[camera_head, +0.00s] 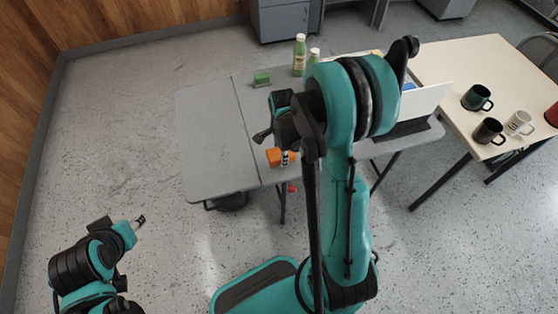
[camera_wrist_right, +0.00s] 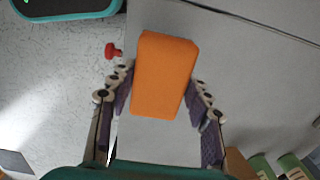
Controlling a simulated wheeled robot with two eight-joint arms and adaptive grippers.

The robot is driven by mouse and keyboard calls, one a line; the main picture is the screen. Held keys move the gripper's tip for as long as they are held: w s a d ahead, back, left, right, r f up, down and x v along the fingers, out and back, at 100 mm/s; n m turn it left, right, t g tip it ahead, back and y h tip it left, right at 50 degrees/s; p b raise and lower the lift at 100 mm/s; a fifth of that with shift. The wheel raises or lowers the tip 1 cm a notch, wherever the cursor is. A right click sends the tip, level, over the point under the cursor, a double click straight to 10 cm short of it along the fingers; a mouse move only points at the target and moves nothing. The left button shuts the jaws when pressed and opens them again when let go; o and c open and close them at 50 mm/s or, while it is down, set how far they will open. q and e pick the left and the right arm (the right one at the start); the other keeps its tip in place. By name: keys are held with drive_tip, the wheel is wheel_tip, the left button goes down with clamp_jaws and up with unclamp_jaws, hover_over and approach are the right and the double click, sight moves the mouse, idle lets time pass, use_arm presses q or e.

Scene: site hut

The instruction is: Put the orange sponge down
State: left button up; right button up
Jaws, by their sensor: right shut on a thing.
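The orange sponge (camera_head: 273,157) is at the front part of the grey folding table (camera_head: 208,130) in the head view. My right gripper (camera_head: 287,157) is at it, mostly hidden behind my right arm. In the right wrist view the orange block (camera_wrist_right: 165,75) sits between the two fingers of my right gripper (camera_wrist_right: 162,92), which is shut on it. The grey tabletop shows behind it; I cannot tell whether the sponge touches it. My left gripper (camera_head: 140,220) is low at the left, away from the table; its jaws are too small to read.
A green block (camera_head: 262,79) and green bottles (camera_head: 300,55) stand toward the table's back. A white panel (camera_head: 420,104) is at its right. A cream table (camera_head: 480,68) holds several mugs, including a teal-black one (camera_head: 476,97). The grey table's left part is clear.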

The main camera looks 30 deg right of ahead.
sight(278, 158)
drive_tip(key=shift+w+a+f, duration=0.15)
drive_tip(key=shift+w+f, duration=0.3)
drive_tip(key=shift+w, duration=0.2)
wheel_tip(278, 158, down, 3)
drive_tip(key=shift+f+b, duration=0.15)
drive_tip(key=shift+b, duration=0.8)
drive_tip(key=shift+f, duration=0.3)
drive_tip(key=shift+f, duration=0.1)
drive_tip(key=o, duration=1.3)
